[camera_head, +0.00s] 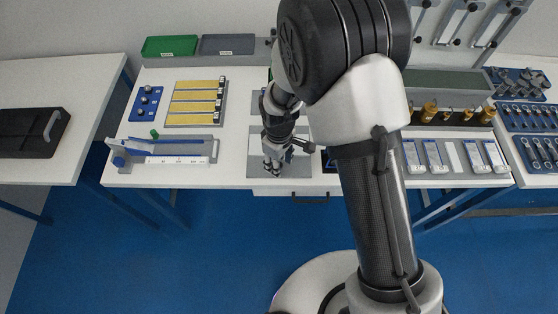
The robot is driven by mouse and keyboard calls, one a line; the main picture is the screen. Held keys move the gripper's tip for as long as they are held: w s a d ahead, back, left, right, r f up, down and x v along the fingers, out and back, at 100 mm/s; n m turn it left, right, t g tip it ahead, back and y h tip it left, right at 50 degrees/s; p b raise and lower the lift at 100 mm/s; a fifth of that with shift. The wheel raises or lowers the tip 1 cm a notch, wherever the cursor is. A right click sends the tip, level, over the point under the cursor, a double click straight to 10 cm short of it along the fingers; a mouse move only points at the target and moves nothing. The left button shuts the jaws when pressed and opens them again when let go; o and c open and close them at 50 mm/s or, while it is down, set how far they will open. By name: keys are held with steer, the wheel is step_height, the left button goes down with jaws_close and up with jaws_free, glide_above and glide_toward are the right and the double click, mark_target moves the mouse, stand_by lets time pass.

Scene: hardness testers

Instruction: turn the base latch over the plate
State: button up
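My gripper (273,168) points down over a grey plate (297,169) near the front edge of the white table. It is small and dark in this view, and I cannot tell if its fingers are open or shut, or if they touch anything. A small dark lever-like part (303,146) sticks out just to the right of the gripper. I cannot tell whether it is the base latch. The latch is not clearly seen, and my arm hides much of the area behind and to the right.
A grey and blue measuring fixture (180,160) and a tray with yellow bars (197,101) stand to the left. Green (170,46) and grey (227,44) bins sit behind. Boxed white blocks (452,157) and tool trays (530,117) lie to the right. White tabletop (232,135) is clear left of the plate.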

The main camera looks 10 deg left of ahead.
steer(key=shift+c, duration=0.5)
jaws_close()
steer(key=shift+m, duration=0.6)
steer(key=shift+o, duration=0.5)
jaws_free()
